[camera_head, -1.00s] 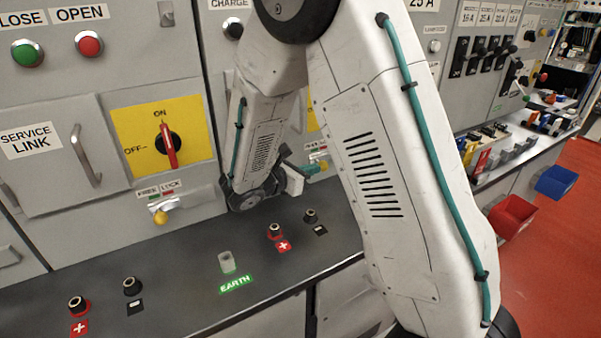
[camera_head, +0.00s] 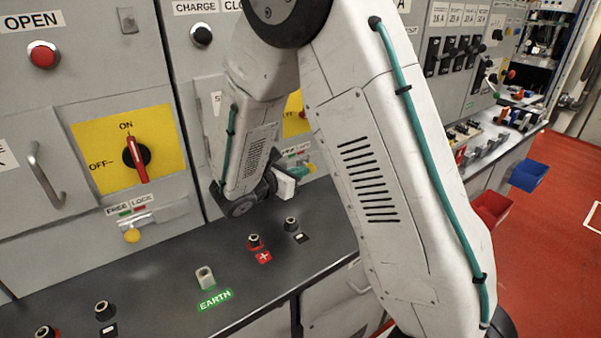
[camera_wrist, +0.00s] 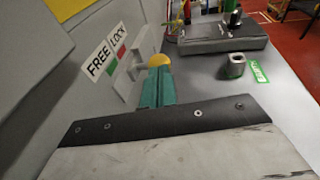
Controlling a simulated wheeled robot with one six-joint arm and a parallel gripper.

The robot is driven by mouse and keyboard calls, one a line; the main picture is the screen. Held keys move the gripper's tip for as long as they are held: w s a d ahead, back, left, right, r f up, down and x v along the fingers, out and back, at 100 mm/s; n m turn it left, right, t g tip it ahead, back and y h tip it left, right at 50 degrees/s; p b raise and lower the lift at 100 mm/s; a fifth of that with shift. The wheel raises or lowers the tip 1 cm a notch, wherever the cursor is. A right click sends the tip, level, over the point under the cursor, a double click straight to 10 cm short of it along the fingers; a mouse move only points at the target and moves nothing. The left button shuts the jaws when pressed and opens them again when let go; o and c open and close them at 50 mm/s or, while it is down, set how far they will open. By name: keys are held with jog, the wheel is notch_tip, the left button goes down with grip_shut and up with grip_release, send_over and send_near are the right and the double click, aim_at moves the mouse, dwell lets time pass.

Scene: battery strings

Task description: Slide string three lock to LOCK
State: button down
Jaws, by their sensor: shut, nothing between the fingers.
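A lock slider with a yellow knob (camera_wrist: 158,61) sits on a grey cabinet front, beside a FREE / LOCK label (camera_wrist: 104,61) with green and red patches. My gripper (camera_wrist: 156,80) has its teal fingers together and empty, right at the near side of the knob; whether they touch it I cannot tell. In the head view my gripper (camera_head: 301,171) is partly hidden by my arm, and the yellow knob (camera_head: 311,168) shows just beyond it. The slider's exact position in its slot is unclear. No string number is readable.
Another FREE / LOCK slider with a yellow knob (camera_head: 132,236) sits left, under a rotary switch (camera_head: 136,158) at ON. A dark bench (camera_head: 160,285) below carries terminals and an EARTH post (camera_head: 205,278). A dark block (camera_wrist: 210,36) with cables lies beyond the knob.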

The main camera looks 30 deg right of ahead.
jog(key=shift+d, duration=0.1)
jog(key=v, duration=1.4)
